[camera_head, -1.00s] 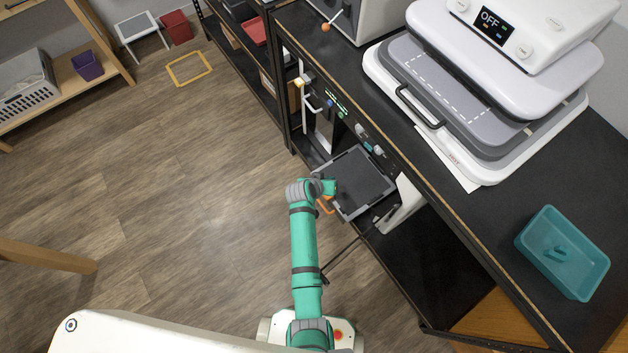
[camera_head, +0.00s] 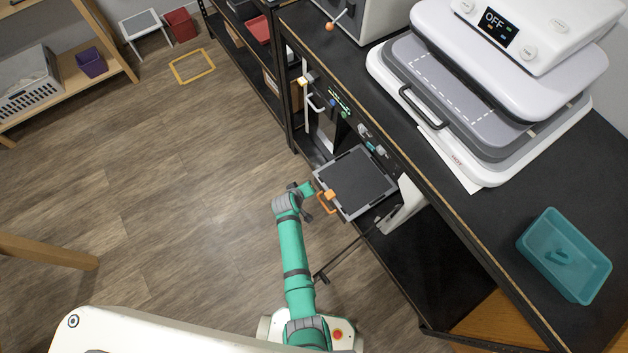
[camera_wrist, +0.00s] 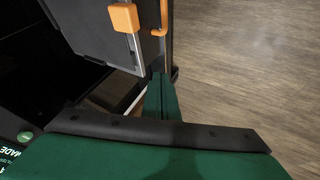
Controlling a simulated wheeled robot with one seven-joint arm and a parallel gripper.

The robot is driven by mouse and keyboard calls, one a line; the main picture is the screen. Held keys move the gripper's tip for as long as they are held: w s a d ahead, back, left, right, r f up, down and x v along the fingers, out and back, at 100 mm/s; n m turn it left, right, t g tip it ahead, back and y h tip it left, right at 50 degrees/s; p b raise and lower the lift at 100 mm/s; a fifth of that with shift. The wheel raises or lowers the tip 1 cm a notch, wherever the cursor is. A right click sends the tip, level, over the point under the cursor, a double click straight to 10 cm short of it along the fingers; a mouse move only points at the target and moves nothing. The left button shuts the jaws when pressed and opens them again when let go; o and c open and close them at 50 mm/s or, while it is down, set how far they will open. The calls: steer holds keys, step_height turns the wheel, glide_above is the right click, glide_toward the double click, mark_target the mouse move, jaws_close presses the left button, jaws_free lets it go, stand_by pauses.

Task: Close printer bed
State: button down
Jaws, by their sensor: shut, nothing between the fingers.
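The printer bed (camera_head: 358,181) is a dark square plate with a grey frame, sticking out from the shelf below the black counter. An orange handle (camera_head: 325,201) is on its front edge. In the wrist view, the bed (camera_wrist: 92,25) is at the upper left, with the orange handle (camera_wrist: 125,17) on it. My gripper (camera_head: 304,190) is to the left of the bed's front edge in the head view. In the wrist view, its green fingers (camera_wrist: 161,97) are together and empty, near the bed's edge. I cannot tell whether they touch it.
A heat press (camera_head: 480,90) marked OFF and a teal tray (camera_head: 564,255) stand on the counter (camera_head: 440,195). Printer controls (camera_head: 345,110) line the counter's front. A dark bar (camera_head: 340,262) is below the bed.

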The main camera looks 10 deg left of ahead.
mark_target(316, 178)
steer(key=w+d, duration=0.1)
steer(key=w+d+f, duration=0.2)
steer(key=w, duration=0.1)
steer(key=shift+w+d, duration=0.15)
stand_by(0.4)
